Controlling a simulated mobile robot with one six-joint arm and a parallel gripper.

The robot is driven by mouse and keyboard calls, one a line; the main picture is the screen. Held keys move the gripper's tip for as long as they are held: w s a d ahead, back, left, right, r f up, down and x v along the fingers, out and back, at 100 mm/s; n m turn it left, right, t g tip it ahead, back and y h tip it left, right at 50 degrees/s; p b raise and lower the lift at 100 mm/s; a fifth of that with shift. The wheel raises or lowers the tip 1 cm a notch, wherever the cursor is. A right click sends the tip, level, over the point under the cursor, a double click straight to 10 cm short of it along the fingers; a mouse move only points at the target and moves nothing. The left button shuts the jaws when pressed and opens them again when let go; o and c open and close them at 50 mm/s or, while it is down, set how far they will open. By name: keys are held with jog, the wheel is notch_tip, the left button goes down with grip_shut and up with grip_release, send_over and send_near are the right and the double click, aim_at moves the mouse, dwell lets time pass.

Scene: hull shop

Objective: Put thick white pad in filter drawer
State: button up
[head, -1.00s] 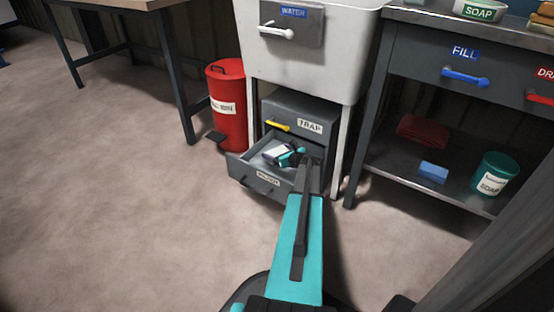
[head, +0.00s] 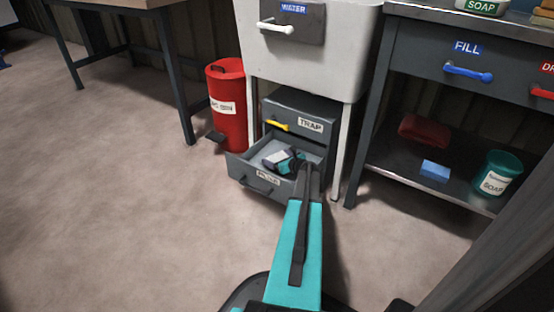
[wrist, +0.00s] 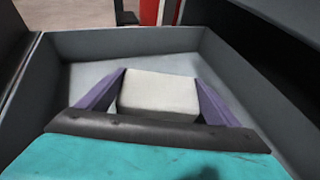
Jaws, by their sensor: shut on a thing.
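The thick white pad (wrist: 158,95) is between the two purple fingers of my gripper (wrist: 160,82), which is shut on it. In the wrist view the grey walls of the open filter drawer (wrist: 120,42) surround the pad and the fingers. The pad is inside the drawer, low over its floor; I cannot tell whether it touches the floor. In the head view the open drawer (head: 250,182) is the lower one under the sink, and my gripper (head: 276,160) reaches down into it. My wrist and arm hide the drawer's right part.
The shut TRAP drawer (head: 298,108) with a yellow handle is just above the open one. The white sink (head: 335,55) overhangs it. A red bin (head: 228,120) stands close on the left. A shelf (head: 385,180) with a teal soap tub (head: 496,172) is right. The floor in front is clear.

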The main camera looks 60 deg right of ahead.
jog(key=o, duration=0.9)
jog(key=shift+r, duration=0.2)
jog(key=p+v, duration=0.4)
jog(key=v, duration=0.6)
jog(key=shift+s+r, duration=0.1)
jog(key=shift+r, duration=0.1)
jog(key=shift+v, duration=0.8)
